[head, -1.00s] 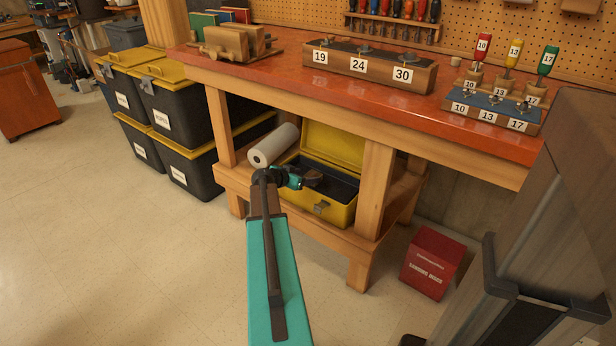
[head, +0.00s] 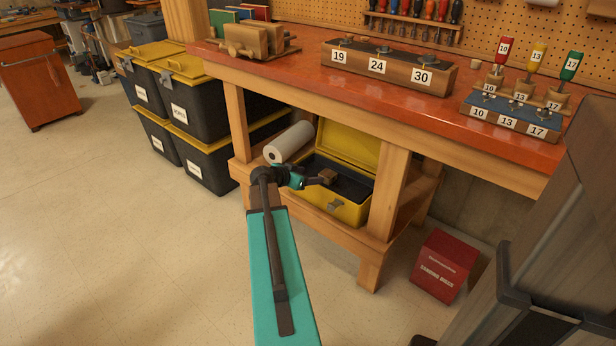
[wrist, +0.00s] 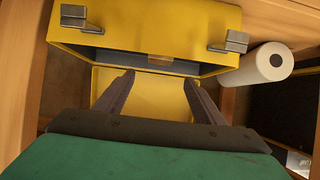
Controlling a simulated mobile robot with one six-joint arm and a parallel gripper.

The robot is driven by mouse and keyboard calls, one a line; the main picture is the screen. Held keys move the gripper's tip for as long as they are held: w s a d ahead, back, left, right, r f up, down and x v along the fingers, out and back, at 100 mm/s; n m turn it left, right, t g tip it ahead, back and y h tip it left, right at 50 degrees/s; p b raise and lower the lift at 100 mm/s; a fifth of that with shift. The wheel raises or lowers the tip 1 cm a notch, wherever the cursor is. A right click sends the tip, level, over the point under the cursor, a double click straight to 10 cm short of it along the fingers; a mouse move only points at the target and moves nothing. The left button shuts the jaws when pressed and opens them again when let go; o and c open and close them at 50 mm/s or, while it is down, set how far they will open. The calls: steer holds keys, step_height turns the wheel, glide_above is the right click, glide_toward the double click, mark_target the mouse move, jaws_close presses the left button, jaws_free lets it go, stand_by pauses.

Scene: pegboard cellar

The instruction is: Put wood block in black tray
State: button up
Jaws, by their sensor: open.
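A small tan wood block (head: 327,175) shows in the head view at the black tray (head: 353,184) inside the open yellow toolbox. It seems to rest in the tray, just past my fingertips. My gripper (head: 314,181) is at the toolbox's left front side, its jaws open. In the wrist view my two dark fingers (wrist: 158,84) are spread wide with nothing held between them. A small tan patch at the toolbox opening may be the block. The arm and gripper hide the toolbox's left front part.
The yellow toolbox (head: 345,211) sits on the bench's lower shelf, its lid up. A white paper roll (head: 289,142) lies left of it and also shows in the wrist view (wrist: 268,62). Bench legs (head: 389,190) and the red worktop (head: 300,67) frame the space.

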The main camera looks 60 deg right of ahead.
stand_by(0.4)
steer(key=w+a+f+n+t+y, duration=0.1)
steer(key=w+a+f+n+y, duration=0.2)
steer(key=a+f, duration=0.45)
steer(key=w+a+f+n+t, duration=0.1)
steer(key=w+a+f+n, duration=0.1)
steer(key=w+a+f, duration=0.6)
steer(key=a+f+n+y, duration=0.25)
steer(key=a+f, duration=0.35)
steer(key=a, duration=0.5)
steer(key=a+f+n+y, duration=0.1)
steer(key=a+f+n, duration=0.3)
steer(key=a, duration=0.6)
steer(key=s+a+f+n+g+y, duration=0.1)
steer(key=s+a+f+n, duration=0.2)
steer(key=a, duration=0.8)
steer(key=s+a+f+n+g+y, duration=0.1)
steer(key=s+a+f+n+y, duration=0.1)
steer(key=s+a+f, duration=0.3)
steer(key=s+a+f+n+g+y, duration=0.1)
steer(key=s+a+f+n, duration=0.3)
steer(key=a, duration=1.4)
steer(key=s+y, duration=0.1)
steer(key=s, duration=0.3)
steer(key=shift+s+f+g, duration=0.25)
steer(key=shift+f+g, duration=0.15)
steer(key=shift+r+n, duration=0.15)
steer(key=shift+n, duration=0.1)
